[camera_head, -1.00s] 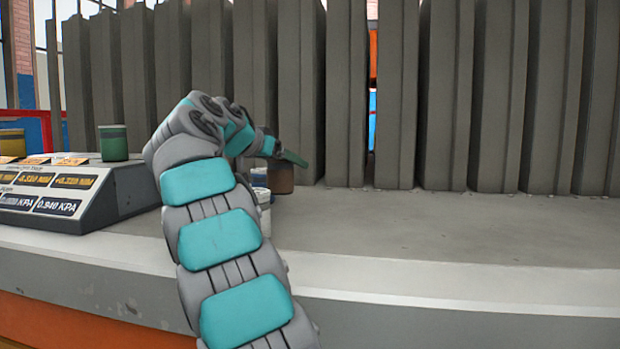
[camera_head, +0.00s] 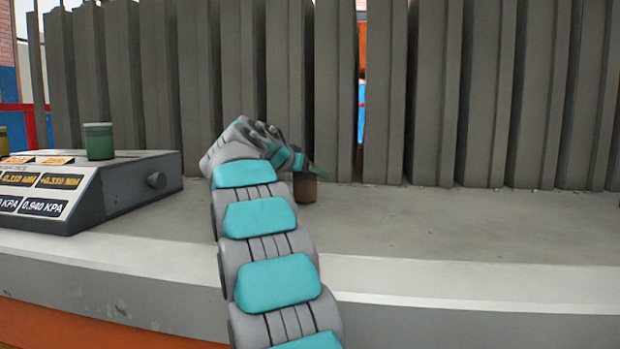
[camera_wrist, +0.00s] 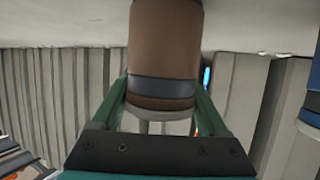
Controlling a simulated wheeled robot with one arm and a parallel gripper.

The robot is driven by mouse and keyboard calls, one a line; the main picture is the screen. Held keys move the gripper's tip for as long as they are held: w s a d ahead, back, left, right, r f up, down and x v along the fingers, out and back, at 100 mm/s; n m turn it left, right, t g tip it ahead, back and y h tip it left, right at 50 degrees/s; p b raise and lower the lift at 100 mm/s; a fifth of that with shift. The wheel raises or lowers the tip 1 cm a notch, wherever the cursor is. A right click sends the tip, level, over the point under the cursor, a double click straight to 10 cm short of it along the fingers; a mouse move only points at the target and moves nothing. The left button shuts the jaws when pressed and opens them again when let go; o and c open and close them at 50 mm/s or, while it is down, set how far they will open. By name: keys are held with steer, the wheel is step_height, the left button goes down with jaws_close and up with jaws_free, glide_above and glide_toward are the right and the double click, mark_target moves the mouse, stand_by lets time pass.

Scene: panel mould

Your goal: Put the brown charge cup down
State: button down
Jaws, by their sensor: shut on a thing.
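The brown charge cup (camera_head: 305,189) is upright just above or on the grey ledge (camera_head: 450,225), in front of the panels; I cannot tell whether its base touches. My gripper (camera_head: 308,171) reaches it from the left in the head view. In the wrist view, which is upside down, the brown cup (camera_wrist: 165,45) with its dark band sits between the two green fingers of my gripper (camera_wrist: 162,88), which are shut on it. My arm hides part of the ledge left of the cup.
Tall grey panels (camera_head: 435,90) stand in a row behind the ledge. A scale box (camera_head: 130,190) with a green cup (camera_head: 98,141) on it stands left. The ledge to the right is clear.

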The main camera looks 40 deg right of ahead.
steer(key=shift+r, duration=0.1)
jaws_free()
stand_by(0.4)
steer(key=shift+a, duration=0.15)
steer(key=v, duration=0.7)
steer(key=shift+a+r, duration=0.1)
steer(key=shift+a, duration=0.05)
